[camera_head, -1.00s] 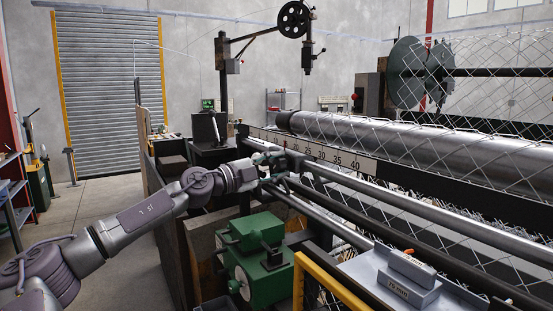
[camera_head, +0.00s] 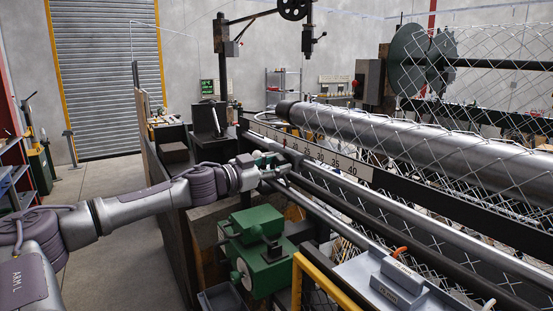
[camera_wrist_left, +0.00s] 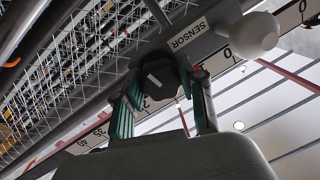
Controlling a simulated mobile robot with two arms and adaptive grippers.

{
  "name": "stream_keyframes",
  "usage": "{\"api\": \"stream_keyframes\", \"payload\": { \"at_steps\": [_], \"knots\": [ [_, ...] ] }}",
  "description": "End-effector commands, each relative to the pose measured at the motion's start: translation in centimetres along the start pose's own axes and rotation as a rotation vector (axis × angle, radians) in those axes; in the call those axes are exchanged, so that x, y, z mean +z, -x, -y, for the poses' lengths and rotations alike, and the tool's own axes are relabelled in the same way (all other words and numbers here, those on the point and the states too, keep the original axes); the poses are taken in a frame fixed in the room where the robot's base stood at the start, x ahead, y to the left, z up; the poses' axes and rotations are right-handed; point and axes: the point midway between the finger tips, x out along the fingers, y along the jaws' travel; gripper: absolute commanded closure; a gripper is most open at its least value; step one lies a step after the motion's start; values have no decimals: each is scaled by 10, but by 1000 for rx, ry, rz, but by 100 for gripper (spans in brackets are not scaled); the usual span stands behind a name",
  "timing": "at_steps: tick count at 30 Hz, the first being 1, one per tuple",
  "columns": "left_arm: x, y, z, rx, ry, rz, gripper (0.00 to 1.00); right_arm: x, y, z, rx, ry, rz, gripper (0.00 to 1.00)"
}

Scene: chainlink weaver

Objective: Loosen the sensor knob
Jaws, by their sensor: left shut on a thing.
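The sensor knob (camera_wrist_left: 160,72) is a dark round knob with a pale mark on its face, in the left wrist view. It sits beside the SENSOR label (camera_wrist_left: 188,35) on a grey bar. My left gripper (camera_wrist_left: 168,80) is shut on the knob, with one greenish finger on each side of it. The knob is too small and covered to make out there. My right gripper is not in view.
A white rounded bulb (camera_wrist_left: 252,36) is close to the knob. A green machine block (camera_head: 258,250) is below my left gripper. A yellow bar (camera_head: 330,280) and grey blocks (camera_head: 398,288) are at front right. A steel roller (camera_head: 400,140) with wire mesh runs behind the rails.

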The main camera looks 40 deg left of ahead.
Motion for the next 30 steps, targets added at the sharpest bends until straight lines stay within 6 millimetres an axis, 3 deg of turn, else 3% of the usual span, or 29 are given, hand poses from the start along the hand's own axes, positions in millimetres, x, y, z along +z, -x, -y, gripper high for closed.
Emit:
{"api": "stream_keyframes", "payload": {
  "at_steps": [12, 30],
  "knots": [
    [0, 0, -1, 5, 260, 28, 95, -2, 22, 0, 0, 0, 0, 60],
    [1, 0, -2, 6, 330, 34, 95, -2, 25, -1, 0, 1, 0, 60]
  ]
}}
